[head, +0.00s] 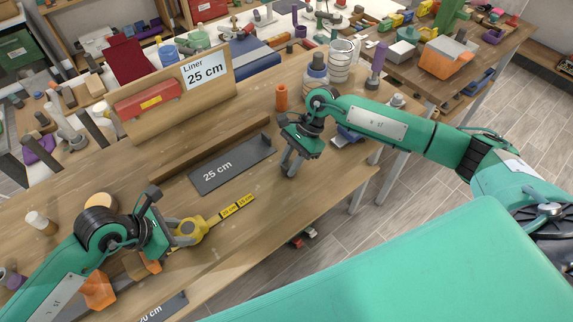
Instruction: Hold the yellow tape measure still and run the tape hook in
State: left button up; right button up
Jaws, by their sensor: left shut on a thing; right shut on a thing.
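The yellow tape measure (190,232) lies on the wooden bench at the lower left. My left gripper (176,238) is shut on its body from the left. A yellow tape strip (237,206) with dark printed labels runs out of it up and to the right. My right gripper (290,172) is shut, low over the bench, in line with the strip and a little beyond its visible yellow end. The tape hook is too small to make out at the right fingertips.
A dark "25 cm" plate (231,166) lies just above the tape. Behind stand a "Liner 25 cm" board (180,90) with a red box (148,98) and an orange cylinder (281,97). An orange block (98,290) is near my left arm. The bench's front edge runs below the tape.

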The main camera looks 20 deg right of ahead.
jog(key=shift+s+a+r, duration=0.1)
jog(key=shift+s+a, duration=1)
jog(key=shift+a, duration=2.7)
jog(key=shift+s+a+f, duration=0.1)
jog(key=shift+s+a, duration=0.95)
jog(key=shift+a, duration=2.75)
jog(key=shift+s+a+r, duration=0.1)
jog(key=shift+s+a, duration=1)
jog(key=shift+a, duration=2.7)
jog(key=o, duration=1)
jog(key=shift+d+r, duration=0.1)
jog(key=v, duration=1.1)
jog(key=shift+w+d+r, duration=0.1)
jog(key=shift+d+r, duration=0.05)
jog(key=shift+r, duration=0.2)
